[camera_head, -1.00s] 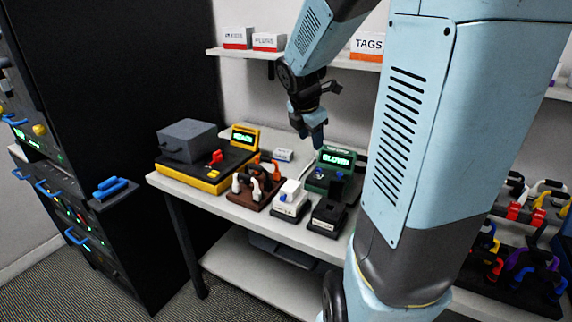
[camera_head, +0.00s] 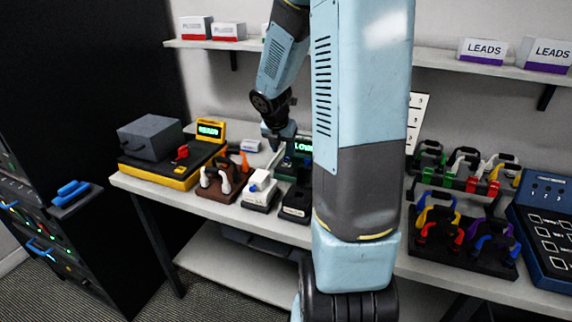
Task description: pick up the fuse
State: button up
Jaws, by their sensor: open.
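My gripper (camera_head: 275,142) points down above the back of the bench, in front of the green tester. Its fingers are small and dark here, and I see nothing held between them. The green tester (camera_head: 301,146) has a lit screen, partly hidden by my arm; its lettering is cut off. I cannot pick out the fuse with certainty. A white block with a blue part (camera_head: 260,181) stands in front of the gripper. A brown rack (camera_head: 217,192) with white and orange pieces is left of that block. A black block (camera_head: 296,203) stands to the right of it.
A yellow-based unit (camera_head: 176,170) with a grey box and a lit screen is at the bench's left end. A small white box (camera_head: 250,146) lies behind the rack. Coloured leads (camera_head: 466,236) fill racks at the right. A shelf (camera_head: 245,45) runs above.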

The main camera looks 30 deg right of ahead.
aim_at(286, 158)
jog(key=shift+x, duration=2.9)
jog(key=shift+w+d+r, duration=0.1)
jog(key=shift+d, duration=0.05)
jog(key=shift+c, duration=0.5)
grip_shut()
